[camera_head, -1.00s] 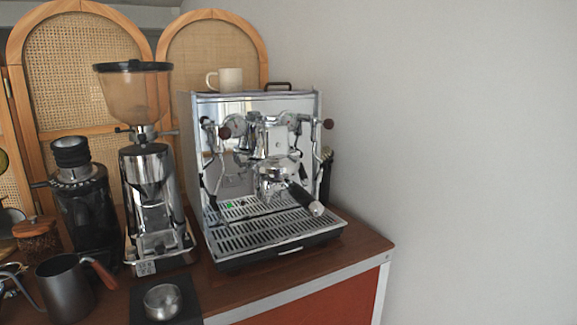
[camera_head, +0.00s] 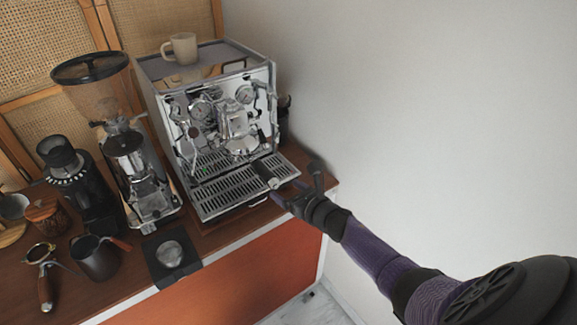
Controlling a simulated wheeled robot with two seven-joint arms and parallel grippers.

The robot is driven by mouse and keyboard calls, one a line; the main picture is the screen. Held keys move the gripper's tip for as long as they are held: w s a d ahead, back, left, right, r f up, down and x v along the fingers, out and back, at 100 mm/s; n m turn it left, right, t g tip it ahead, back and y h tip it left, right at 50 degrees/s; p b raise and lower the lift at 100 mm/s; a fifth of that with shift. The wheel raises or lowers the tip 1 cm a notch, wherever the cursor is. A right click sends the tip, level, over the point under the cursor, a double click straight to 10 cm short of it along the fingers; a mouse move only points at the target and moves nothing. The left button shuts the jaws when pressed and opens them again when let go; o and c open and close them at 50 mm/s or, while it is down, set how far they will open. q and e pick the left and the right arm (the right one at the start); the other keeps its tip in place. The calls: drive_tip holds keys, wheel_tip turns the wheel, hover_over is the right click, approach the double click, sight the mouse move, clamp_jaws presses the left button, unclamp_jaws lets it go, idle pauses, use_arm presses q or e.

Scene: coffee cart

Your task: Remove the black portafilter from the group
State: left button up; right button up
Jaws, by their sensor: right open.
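The espresso machine (camera_head: 225,135) is a chrome box on the wooden counter. The black portafilter (camera_head: 267,174) sits in the group (camera_head: 238,128), with its dark handle pointing down toward the lower right and ending in a pale tip. My right arm comes in from the right, and my right gripper (camera_head: 293,185) is open near the end of that handle. I cannot tell from this view whether a finger touches the handle. My left gripper is not in view.
A cream mug (camera_head: 185,47) stands on top of the machine. A tall grinder (camera_head: 135,165) and a black grinder (camera_head: 85,185) stand to its left. A dark pitcher (camera_head: 95,258), a tamping mat (camera_head: 160,277) and another portafilter (camera_head: 43,290) lie toward the front. A grey wall rises at the right.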

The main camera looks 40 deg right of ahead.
sight(272, 178)
drive_tip(key=shift+w+r+n+b, duration=0.3)
drive_tip(key=shift+w+r+b, duration=0.1)
drive_tip(key=shift+w+r, duration=0.1)
drive_tip(key=b+x, duration=0.4)
drive_tip(key=x, duration=0.1)
drive_tip(key=b+x, duration=0.2)
drive_tip(key=shift+w+f, duration=0.3)
drive_tip(key=shift+f, duration=0.1)
drive_tip(key=shift+r, duration=0.2)
drive_tip(key=shift+w, duration=0.1)
drive_tip(key=shift+c, duration=0.2)
clamp_jaws()
